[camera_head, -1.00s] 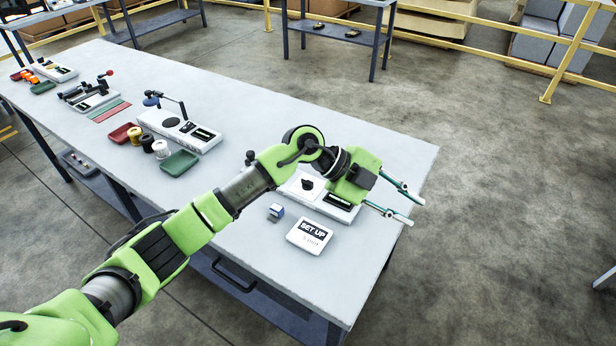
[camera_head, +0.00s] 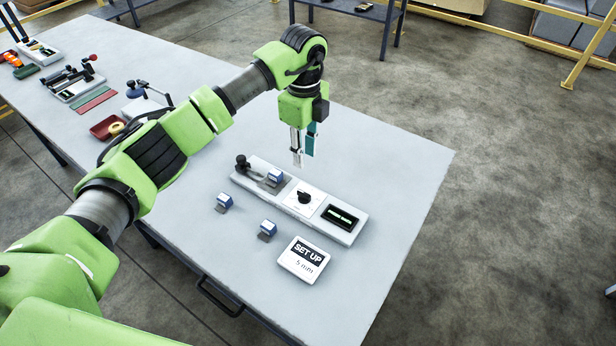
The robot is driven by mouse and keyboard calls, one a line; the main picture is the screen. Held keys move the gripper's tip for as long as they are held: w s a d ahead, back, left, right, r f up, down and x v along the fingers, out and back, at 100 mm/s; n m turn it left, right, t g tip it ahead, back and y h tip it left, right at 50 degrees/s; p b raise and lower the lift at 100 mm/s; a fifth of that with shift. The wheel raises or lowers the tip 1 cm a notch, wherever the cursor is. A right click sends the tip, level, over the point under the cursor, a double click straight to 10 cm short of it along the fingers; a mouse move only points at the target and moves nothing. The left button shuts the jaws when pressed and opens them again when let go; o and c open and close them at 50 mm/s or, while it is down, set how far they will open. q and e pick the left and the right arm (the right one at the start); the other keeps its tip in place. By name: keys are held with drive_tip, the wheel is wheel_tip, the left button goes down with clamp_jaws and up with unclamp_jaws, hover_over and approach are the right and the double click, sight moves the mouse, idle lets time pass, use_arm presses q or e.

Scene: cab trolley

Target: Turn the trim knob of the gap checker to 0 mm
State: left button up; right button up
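The gap checker (camera_head: 324,226) is a long white unit on the bench. Its black trim knob (camera_head: 304,198) sits on a white square plate. A dark display (camera_head: 340,216) with green text, too small to read surely, is right of the knob. A black post stands at its left end, with a blue-and-white block (camera_head: 273,176) beside it. My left gripper (camera_head: 302,160) points down above and behind the knob, apart from it. Its fingers look parted, the far one's teal inner face showing, with nothing between them. My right gripper is not in view.
A white card (camera_head: 303,261) reading "SET UP 5 mm" lies in front of the checker. Two blue-and-white blocks (camera_head: 224,202) (camera_head: 267,229) lie nearby. A red tray (camera_head: 107,127) and other devices stand farther left. The bench right of the checker is clear.

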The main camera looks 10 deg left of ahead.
use_arm(q)
drive_tip(key=p, duration=0.2)
approach(304, 193)
drive_tip(key=shift+s+f, duration=0.1)
drive_tip(key=shift+s, duration=0.25)
drive_tip(key=f, duration=0.2)
drive_tip(key=f+p, duration=0.1)
drive_tip(key=f, duration=0.1)
drive_tip(key=shift+w, duration=0.25)
wheel_tip(304, 193, down, 4)
drive_tip(key=shift+r+p, duration=0.2)
drive_tip(key=shift+p, duration=0.2)
drive_tip(key=shift+f, duration=0.5)
drive_tip(key=shift+w, duration=0.1)
clamp_jaws()
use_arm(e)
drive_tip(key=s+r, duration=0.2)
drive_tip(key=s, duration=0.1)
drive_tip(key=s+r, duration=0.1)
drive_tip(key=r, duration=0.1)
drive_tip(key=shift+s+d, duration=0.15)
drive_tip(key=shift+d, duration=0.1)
